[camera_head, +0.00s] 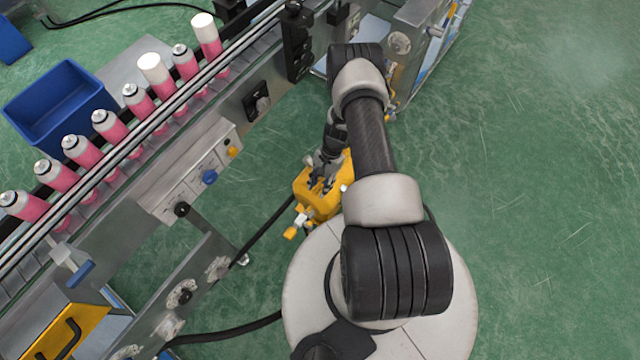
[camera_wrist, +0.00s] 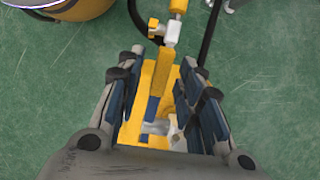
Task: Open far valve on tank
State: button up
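The yellow tank (camera_head: 311,201) stands low beside my base, partly hidden under my arm; its yellow body (camera_wrist: 133,128) also shows in the wrist view. A valve with a yellow handle and pale fitting (camera_head: 299,222) is on its near side; that valve (camera_wrist: 174,30) is beyond the fingertips in the wrist view. A second pale metal fitting (camera_wrist: 158,128), likely the far valve, lies between my fingers, partly covered. My gripper (camera_head: 322,172) points down over the tank. Its fingers (camera_wrist: 165,88) are apart, one on each side of the yellow parts; contact is unclear.
A conveyor (camera_head: 200,80) with several pink cans (camera_head: 112,127) runs along the left, its control panel (camera_head: 190,178) facing the tank. A black hose (camera_head: 268,232) runs from the tank toward the machine. A blue bin (camera_head: 62,100) stands behind it. Green floor (camera_head: 540,200) is clear at right.

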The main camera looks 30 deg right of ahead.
jog(key=shift+r, duration=0.1)
jog(key=v, duration=1.1)
jog(key=shift+r, duration=0.4)
jog(key=shift+d, duration=0.1)
